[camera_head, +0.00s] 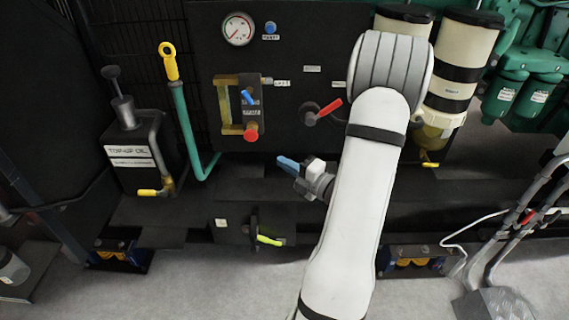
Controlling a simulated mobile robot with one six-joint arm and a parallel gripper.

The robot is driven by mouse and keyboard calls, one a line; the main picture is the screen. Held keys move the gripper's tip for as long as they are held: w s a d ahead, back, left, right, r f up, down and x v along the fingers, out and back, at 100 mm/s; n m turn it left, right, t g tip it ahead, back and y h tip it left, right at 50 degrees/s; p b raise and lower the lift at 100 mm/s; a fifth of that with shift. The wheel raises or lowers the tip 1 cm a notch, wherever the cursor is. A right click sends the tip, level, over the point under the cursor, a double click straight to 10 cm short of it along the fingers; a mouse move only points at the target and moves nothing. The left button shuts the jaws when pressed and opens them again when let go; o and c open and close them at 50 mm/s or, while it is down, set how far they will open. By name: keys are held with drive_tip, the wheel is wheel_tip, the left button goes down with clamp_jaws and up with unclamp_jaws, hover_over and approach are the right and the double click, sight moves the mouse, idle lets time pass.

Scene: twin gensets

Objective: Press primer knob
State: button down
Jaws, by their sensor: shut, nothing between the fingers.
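My gripper (287,165) has blue fingers, shut and empty, pointing left. It is in front of the lower edge of the dark panel, right of and below a red round knob (251,132). That knob sits at the bottom of a brass-framed gauge (229,104) with a small blue lever. A black plunger knob (111,72) stands up from the top-up oil can (131,158) at the left. No readable label says primer, so I cannot tell which knob it is. My arm hides part of the panel and the filter area.
A red-handled lever (325,110) is on the panel close to my arm. A yellow-ringed dipstick (170,62) with a green tube stands left. Cream filters (461,62) stand right. A yellow-green lever (269,240) is low in the middle. Grey floor lies in front.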

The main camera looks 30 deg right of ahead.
idle(0.4)
drive_tip(key=s+a+r+n+g+y, duration=0.1)
drive_tip(key=s+a+n+g+y, duration=0.1)
drive_tip(key=a+n+g+y, duration=0.45)
drive_tip(key=s+a+r+n+g+y, duration=0.1)
drive_tip(key=a+r+n+g, duration=0.15)
drive_tip(key=a+n, duration=0.8)
drive_tip(key=s+a+f+n+g+h, duration=0.1)
drive_tip(key=s+a+n+g+h, duration=0.35)
drive_tip(key=n, duration=0.55)
drive_tip(key=s+a+f+n+g+h, duration=0.1)
drive_tip(key=s+a+n+g+h, duration=0.15)
drive_tip(key=s+n+g, duration=0.55)
drive_tip(key=d+r+n+t+h, duration=0.1)
drive_tip(key=n+h, duration=0.1)
drive_tip(key=n, duration=0.3)
drive_tip(key=d+r+n+t+h, duration=0.1)
drive_tip(key=n+t+h, duration=0.1)
drive_tip(key=n, duration=0.3)
drive_tip(key=d+r+n+t+h, duration=0.1)
drive_tip(key=n+t+h, duration=0.1)
drive_tip(key=n, duration=0.3)
drive_tip(key=shift+w+d+r+t, duration=0.2)
drive_tip(key=shift+w+d+t, duration=0.05)
